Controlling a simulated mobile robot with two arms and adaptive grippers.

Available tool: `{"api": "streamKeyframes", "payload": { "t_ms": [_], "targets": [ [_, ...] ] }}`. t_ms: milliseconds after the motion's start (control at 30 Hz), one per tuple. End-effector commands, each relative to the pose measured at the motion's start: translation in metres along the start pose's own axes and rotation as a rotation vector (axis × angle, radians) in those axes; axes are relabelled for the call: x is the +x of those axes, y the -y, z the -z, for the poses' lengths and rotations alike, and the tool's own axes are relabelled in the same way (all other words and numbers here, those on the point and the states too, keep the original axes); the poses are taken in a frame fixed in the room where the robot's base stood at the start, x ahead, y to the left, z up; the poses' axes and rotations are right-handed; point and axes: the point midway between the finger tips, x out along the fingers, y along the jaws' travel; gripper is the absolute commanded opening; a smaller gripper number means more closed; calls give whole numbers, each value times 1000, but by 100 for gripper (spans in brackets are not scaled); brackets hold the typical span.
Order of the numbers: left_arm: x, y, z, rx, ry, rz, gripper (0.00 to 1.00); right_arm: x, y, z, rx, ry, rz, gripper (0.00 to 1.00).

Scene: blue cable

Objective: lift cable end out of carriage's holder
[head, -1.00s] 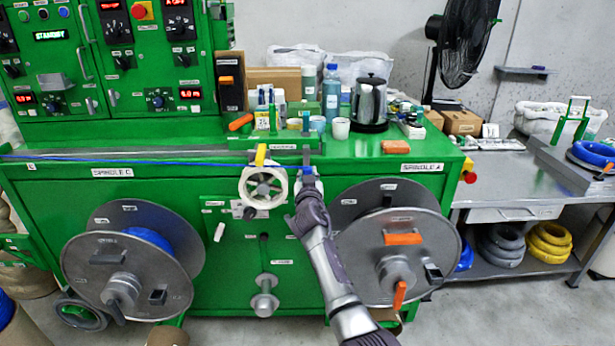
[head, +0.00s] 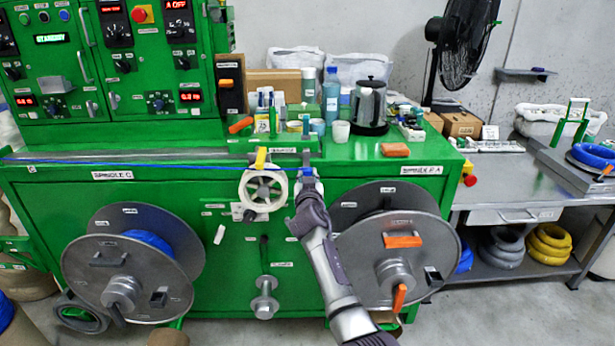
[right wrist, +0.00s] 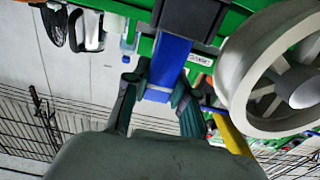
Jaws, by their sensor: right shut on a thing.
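The blue cable (head: 150,163) runs along the green machine's top edge toward my right gripper (head: 308,176), and a short stretch of it shows beside one finger in the right wrist view (right wrist: 207,109). My right gripper is at the carriage, just right of its pale handwheel (head: 263,188). In the right wrist view its dark fingers (right wrist: 158,103) stand on both sides of a broad blue piece (right wrist: 170,62) below a dark block. The cable end is hidden at the fingers; whether it still sits in the holder cannot be told. My left gripper is out of view.
The handwheel (right wrist: 275,75) is close beside the fingers. A yellow tab (head: 260,157) stands above it. Bottles, cups and a kettle (head: 370,103) crowd the machine top behind. Two large reels flank the carriage, the right one (head: 420,240) close to my arm.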

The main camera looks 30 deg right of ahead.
Motion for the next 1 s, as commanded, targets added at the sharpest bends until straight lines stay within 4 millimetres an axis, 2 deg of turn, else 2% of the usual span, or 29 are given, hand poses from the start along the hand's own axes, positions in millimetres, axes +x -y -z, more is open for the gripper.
{"api": "streamKeyframes", "payload": {
  "t_ms": [1000],
  "targets": [
    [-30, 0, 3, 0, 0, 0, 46, 0, 0, 38, 1, -1, 0, 0]
  ]
}}
